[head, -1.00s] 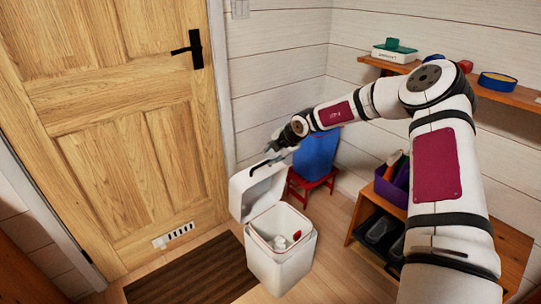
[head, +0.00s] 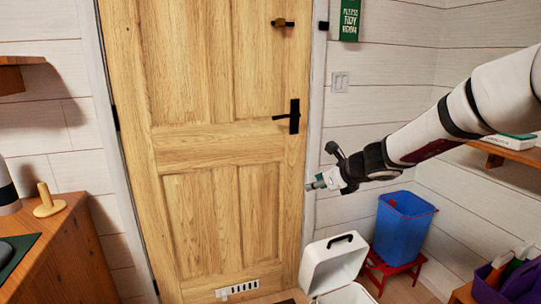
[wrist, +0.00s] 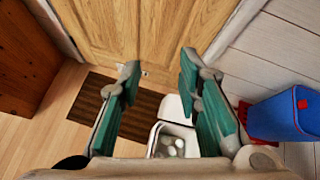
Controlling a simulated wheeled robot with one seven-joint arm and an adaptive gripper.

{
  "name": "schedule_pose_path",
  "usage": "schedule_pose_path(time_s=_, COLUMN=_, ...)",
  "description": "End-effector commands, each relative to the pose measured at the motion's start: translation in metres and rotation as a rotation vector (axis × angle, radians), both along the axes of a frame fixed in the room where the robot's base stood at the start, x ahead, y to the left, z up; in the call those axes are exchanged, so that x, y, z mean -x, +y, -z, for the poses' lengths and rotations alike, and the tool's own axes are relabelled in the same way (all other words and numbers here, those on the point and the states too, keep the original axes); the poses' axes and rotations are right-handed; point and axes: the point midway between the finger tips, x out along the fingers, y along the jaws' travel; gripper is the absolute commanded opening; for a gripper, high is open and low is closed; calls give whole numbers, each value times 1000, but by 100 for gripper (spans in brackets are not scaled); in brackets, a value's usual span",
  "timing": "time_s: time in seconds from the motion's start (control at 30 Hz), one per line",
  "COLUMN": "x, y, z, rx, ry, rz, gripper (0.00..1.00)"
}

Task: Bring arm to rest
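My gripper (head: 318,183) is raised in front of the wooden door, above the white bin, and my arm reaches in from the right in the head view. In the wrist view my gripper (wrist: 157,80) shows its two green-padded fingers spread apart with nothing between them. The white bin (head: 345,292) stands below with its lid (head: 335,258) up. In the wrist view, pale items lie inside the bin (wrist: 152,148).
A blue container (head: 402,225) stands on a red stool (head: 385,268) right of the bin. A shelf (head: 500,150) is on the right wall. A wooden cabinet (head: 65,262) with a wooden peg stand (head: 48,203) is at left.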

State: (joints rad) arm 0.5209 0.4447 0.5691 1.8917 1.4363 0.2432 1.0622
Motion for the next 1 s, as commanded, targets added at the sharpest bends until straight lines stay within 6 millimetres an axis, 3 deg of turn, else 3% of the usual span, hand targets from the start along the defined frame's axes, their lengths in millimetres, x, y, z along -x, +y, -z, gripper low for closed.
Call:
schedule_pose_path(time_s=0.1, x=37, y=27, z=-23, rx=177, ry=-82, rz=-217, gripper=31)
schedule_pose_path(time_s=0.23, x=83, y=49, z=-40, rx=361, ry=-155, rz=-452, gripper=31)
schedule_pose_path(time_s=0.47, x=175, y=66, z=-54, rx=660, ry=-244, rz=-855, gripper=31)
schedule_pose_path(time_s=0.73, x=292, y=54, z=-56, rx=951, ry=-290, rz=-1304, gripper=31)
schedule_pose_path(time_s=1.0, x=407, y=12, z=-46, rx=1160, ry=-278, rz=-1729, gripper=31)
